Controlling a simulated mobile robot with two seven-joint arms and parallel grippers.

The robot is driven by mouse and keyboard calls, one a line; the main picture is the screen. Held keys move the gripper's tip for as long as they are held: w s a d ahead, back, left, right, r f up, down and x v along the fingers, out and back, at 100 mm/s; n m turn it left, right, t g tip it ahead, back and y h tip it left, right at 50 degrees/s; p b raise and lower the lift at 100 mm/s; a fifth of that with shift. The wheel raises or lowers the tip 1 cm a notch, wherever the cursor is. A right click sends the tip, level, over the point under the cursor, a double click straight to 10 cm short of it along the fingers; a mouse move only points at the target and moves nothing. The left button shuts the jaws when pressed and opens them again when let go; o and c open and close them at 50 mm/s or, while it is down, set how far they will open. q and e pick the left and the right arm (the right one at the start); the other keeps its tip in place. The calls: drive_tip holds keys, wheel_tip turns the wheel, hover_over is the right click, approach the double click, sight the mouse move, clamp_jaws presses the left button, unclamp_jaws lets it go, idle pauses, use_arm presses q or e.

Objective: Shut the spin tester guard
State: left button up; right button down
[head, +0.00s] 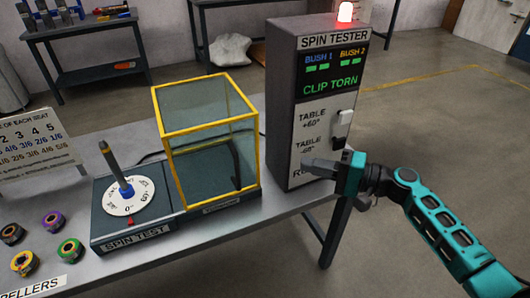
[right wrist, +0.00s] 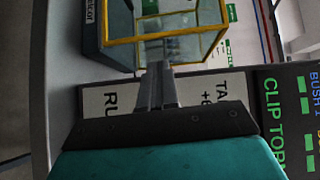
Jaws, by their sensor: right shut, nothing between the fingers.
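The spin tester guard (head: 210,122) is a clear box with a yellow frame. It stands on the right part of the dark spin test base (head: 105,240), beside the dial and not over it. The round white dial (head: 128,197) with its upright post is uncovered at the left. My right gripper (head: 310,165) is shut and empty, in front of the spin tester cabinet's (head: 285,110) lower panel, right of the guard. In the right wrist view the shut fingers (right wrist: 157,80) point toward the guard (right wrist: 180,25); I cannot tell the gap. My left gripper is not in view.
The cabinet shows "CLIP TORN" in green under a lit red lamp (head: 345,11). Several coloured ring parts (head: 52,221) lie at the table's left, near a printed sign (head: 35,145). Floor is clear at the right.

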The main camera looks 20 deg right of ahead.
sight(256, 146)
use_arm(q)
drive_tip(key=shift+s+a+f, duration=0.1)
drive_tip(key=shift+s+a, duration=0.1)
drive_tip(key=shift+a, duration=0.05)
use_arm(e)
drive_tip(key=r+x, duration=0.1)
drive_tip(key=x, duration=0.9)
drive_tip(key=shift+w+r, duration=0.25)
drive_tip(key=shift+r, duration=0.15)
drive_tip(key=shift+a, duration=0.1)
use_arm(q)
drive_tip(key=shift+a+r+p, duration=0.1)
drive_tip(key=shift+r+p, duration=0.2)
drive_tip(key=shift+p, duration=0.4)
use_arm(e)
drive_tip(key=s+a, duration=0.1)
drive_tip(key=a, duration=2.2)
drive_tip(key=shift+y, duration=0.3)
drive_tip(key=shift+s+a, duration=0.15)
drive_tip(key=shift+a, duration=0.05)
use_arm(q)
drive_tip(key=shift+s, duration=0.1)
